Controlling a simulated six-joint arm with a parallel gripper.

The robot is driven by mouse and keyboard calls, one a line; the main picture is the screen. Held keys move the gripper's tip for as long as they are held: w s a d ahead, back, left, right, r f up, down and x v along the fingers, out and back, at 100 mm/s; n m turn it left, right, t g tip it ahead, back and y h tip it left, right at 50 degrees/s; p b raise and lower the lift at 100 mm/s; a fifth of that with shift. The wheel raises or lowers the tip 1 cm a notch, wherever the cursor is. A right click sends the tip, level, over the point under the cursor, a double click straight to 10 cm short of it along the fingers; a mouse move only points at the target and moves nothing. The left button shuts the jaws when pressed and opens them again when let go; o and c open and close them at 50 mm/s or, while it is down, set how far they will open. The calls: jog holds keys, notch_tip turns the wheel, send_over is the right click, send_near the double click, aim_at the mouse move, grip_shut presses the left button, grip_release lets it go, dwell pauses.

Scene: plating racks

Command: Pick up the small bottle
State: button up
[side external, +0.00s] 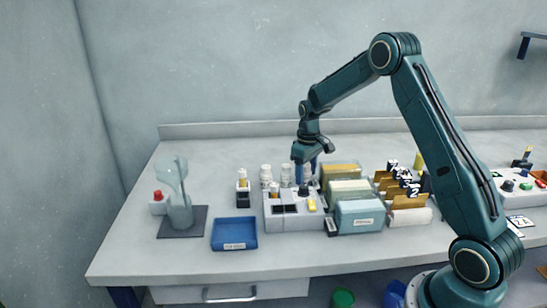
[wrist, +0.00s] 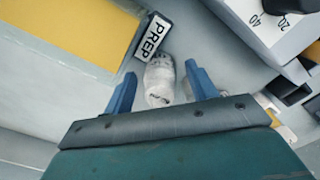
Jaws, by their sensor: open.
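In the wrist view a small white bottle (wrist: 160,80) with dark marks stands between the two blue fingers of my gripper (wrist: 162,85). The fingers are open, with a gap on each side of the bottle. In the side view my gripper (side external: 306,170) points down behind the grey device. Other small white bottles (side external: 266,177) (side external: 286,176) stand in a row to its left. The bottle at my gripper is mostly hidden there by the fingers and the device.
A black "PREP" label (wrist: 152,37) sits close beside the bottle, at the yellow-topped box (wrist: 75,30). The grey device with knobs (side external: 292,222) stands in front of my gripper. File boxes (side external: 360,216) stand at right, a blue tray (side external: 234,243) at front left.

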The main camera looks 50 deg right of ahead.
aim_at(307, 165)
jog(key=c, duration=1.1)
jog(key=shift+r, duration=0.2)
notch_tip(307, 165, up, 20)
jog(key=shift+f, duration=0.15)
